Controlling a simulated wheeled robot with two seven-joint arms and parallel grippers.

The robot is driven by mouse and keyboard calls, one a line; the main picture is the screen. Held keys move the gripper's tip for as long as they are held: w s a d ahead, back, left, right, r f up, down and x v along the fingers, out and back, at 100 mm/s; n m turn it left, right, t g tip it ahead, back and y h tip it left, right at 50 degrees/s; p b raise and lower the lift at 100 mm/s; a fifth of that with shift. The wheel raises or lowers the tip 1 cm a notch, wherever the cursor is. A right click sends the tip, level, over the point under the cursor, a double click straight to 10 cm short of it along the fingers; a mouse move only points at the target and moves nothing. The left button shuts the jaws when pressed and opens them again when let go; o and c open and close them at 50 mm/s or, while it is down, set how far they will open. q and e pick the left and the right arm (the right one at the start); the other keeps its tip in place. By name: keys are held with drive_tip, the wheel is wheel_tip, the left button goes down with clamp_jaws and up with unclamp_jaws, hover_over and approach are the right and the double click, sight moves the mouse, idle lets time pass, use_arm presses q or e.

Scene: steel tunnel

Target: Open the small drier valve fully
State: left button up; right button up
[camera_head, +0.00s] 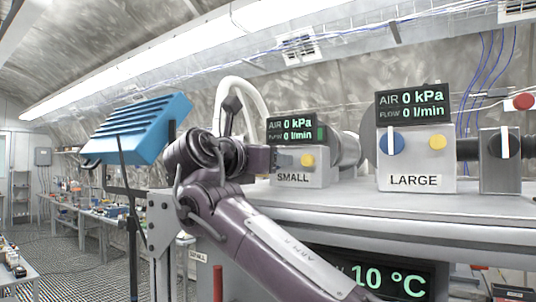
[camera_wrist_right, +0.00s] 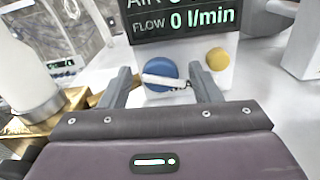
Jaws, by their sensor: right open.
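The small drier box (camera_head: 300,180), labelled SMALL, stands on the bench, its display (camera_head: 292,130) reading 0 kPa and 0 l/min. Its valve, a round blue knob with a white bar handle (camera_wrist_right: 160,80), shows in the right wrist view; the bar lies nearly level, slightly tilted. In the head view my gripper hides the knob. My right gripper (camera_head: 284,159) is at the front of the box; in its wrist view the open fingers (camera_wrist_right: 163,82) stand left and right of the knob. I cannot tell whether they touch the bar. My left gripper is out of view.
The LARGE box (camera_head: 416,165) stands to the right with a blue knob (camera_head: 391,142), bar upright. Farther right is a box with a black knob (camera_head: 504,143). A yellow button (camera_head: 308,160) sits right of the small valve. A blue slatted unit (camera_head: 140,130) is at left.

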drive_tip(key=c, duration=1)
drive_tip(key=shift+n+b, duration=0.75)
drive_tip(key=shift+n, duration=0.35)
drive_tip(key=shift+r+n, duration=0.15)
drive_tip(key=shift+n, duration=0.85)
drive_tip(key=shift+n+p, duration=0.6)
drive_tip(key=shift+n, duration=0.7)
drive_tip(key=o, duration=1)
drive_tip(key=shift+w+a, duration=0.1)
drive_tip(key=shift+a, duration=0.05)
